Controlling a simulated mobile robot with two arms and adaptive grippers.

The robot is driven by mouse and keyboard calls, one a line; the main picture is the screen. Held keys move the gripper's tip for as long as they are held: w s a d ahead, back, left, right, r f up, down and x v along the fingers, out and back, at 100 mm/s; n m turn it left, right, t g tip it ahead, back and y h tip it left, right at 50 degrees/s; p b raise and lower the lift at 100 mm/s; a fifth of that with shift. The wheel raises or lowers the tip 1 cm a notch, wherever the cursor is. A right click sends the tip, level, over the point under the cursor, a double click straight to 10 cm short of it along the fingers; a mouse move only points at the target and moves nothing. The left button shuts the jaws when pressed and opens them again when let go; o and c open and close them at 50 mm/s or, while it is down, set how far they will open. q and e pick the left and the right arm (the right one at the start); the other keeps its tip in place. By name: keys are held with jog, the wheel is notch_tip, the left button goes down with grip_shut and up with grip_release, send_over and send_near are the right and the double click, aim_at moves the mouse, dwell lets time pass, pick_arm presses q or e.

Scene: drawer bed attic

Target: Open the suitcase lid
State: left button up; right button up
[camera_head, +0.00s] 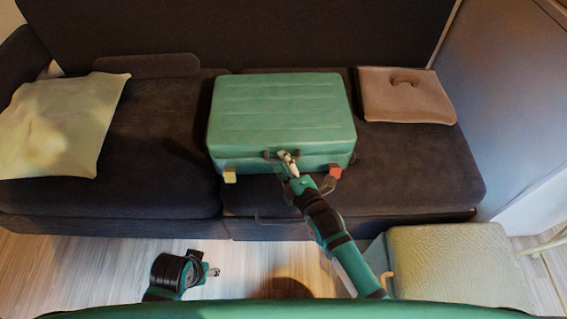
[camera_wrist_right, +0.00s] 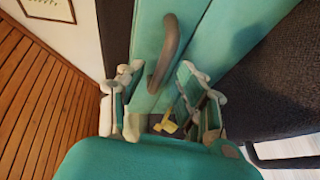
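The green suitcase (camera_head: 282,108) lies flat on the dark sofa with its lid shut. Its grey-brown handle (camera_wrist_right: 166,52) is on the front side. A yellowish piece (camera_head: 229,175) and a red piece (camera_head: 335,173) show at its lower front corners. My right gripper (camera_head: 287,163) is at the middle of the suitcase front, by the handle. In the right wrist view its fingers are spread apart, with the handle in the gap between them. Whether they touch it I cannot tell. My left gripper (camera_head: 213,272) is low over the floor, away from the suitcase; its fingers are too small to judge.
A pale cushion (camera_head: 62,122) lies on the sofa (camera_head: 160,150) at the left. A folded brownish item (camera_head: 405,95) lies right of the suitcase. A light ottoman (camera_head: 455,262) stands at the lower right, close to my right arm. Wooden floor (camera_head: 110,245) is clear in front.

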jog(key=shift+w+a, duration=0.2)
jog(key=shift+w, duration=0.2)
jog(key=shift+c, duration=0.2)
grip_shut()
